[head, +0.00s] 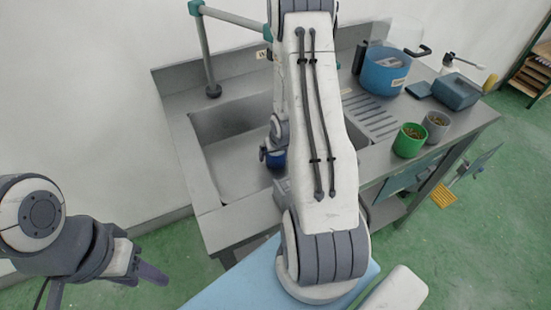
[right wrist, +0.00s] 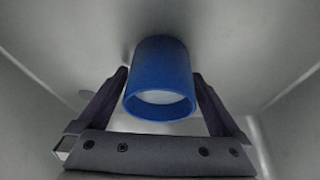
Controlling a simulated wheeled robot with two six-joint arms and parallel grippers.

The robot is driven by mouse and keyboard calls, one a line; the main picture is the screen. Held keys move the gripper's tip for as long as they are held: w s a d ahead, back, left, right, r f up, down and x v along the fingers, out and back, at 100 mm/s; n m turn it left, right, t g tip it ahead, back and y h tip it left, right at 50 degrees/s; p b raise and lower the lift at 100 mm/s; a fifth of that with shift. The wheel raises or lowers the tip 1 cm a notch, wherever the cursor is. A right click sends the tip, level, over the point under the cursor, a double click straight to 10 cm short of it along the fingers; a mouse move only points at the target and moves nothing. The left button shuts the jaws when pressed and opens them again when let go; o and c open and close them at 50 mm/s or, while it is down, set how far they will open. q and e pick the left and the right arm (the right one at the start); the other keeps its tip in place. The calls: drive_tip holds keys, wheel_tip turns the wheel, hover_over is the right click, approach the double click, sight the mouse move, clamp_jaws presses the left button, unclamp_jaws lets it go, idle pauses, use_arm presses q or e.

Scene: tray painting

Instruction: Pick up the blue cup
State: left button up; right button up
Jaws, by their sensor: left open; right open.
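The blue cup (right wrist: 160,82) is inside the sink, with its round open mouth toward the camera in the right wrist view. In the head view only a small blue part of it (head: 276,161) shows beside my right arm. My right gripper (right wrist: 160,76) is open, with one finger on each side of the cup. I cannot tell whether the fingers touch it. In the head view my right gripper is mostly hidden by its own arm. My left gripper (head: 150,273) is open and empty at the lower left, away from the sink.
The metal sink (head: 228,165) has walls around the cup. A green cup (head: 409,141) and a grey cup (head: 436,126) stand on the counter at right. A blue pot (head: 383,75) and a blue box (head: 456,92) stand behind. A faucet post (head: 207,55) rises at the sink's back left.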

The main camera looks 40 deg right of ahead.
drive_tip(key=c, duration=1.4)
wheel_tip(320, 180, up, 10)
drive_tip(key=p, duration=0.4)
drive_tip(key=shift+p, duration=0.35)
